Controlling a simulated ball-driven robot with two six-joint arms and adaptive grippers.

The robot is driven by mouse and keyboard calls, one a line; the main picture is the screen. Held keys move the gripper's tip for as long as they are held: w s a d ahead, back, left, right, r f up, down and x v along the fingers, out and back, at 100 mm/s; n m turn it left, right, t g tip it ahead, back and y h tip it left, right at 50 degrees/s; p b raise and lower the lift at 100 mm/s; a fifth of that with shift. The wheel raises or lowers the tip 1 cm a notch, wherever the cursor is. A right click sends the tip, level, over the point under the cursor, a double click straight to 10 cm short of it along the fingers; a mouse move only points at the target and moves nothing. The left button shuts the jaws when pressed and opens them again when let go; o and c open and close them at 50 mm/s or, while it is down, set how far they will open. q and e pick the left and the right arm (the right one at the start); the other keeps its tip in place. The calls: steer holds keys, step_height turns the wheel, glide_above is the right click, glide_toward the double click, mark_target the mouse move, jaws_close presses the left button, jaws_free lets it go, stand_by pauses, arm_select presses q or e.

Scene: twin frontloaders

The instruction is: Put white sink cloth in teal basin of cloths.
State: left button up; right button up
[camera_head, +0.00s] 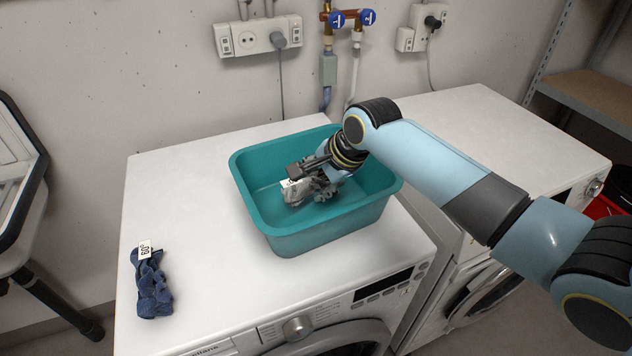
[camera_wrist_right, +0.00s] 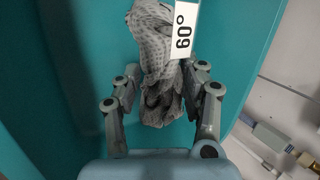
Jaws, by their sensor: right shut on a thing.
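The teal basin (camera_head: 330,228) stands on top of the left white machine. My right gripper (camera_head: 312,188) reaches down inside it and is shut on a greyish-white cloth (camera_head: 292,194) with a white tag. In the right wrist view the cloth (camera_wrist_right: 153,45) hangs crumpled between the fingers (camera_wrist_right: 161,85), and its tag reads 60°. Teal basin surface lies behind it. I cannot tell whether the cloth touches the basin floor. No other cloth shows in the basin. My left gripper is not in view.
A dark blue cloth (camera_head: 152,288) with a 60° tag lies on the left machine's top (camera_head: 195,215), left of the basin. The top between them is clear. A second white machine (camera_head: 465,125) stands at the right. Sockets (camera_head: 258,36) and pipes are on the wall behind.

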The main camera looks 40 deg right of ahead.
steer(key=shift+f, duration=0.25)
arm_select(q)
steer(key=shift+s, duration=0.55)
arm_select(e)
steer(key=shift+f, duration=0.5)
steer(key=shift+f, duration=0.1)
steer(key=o, duration=1.3)
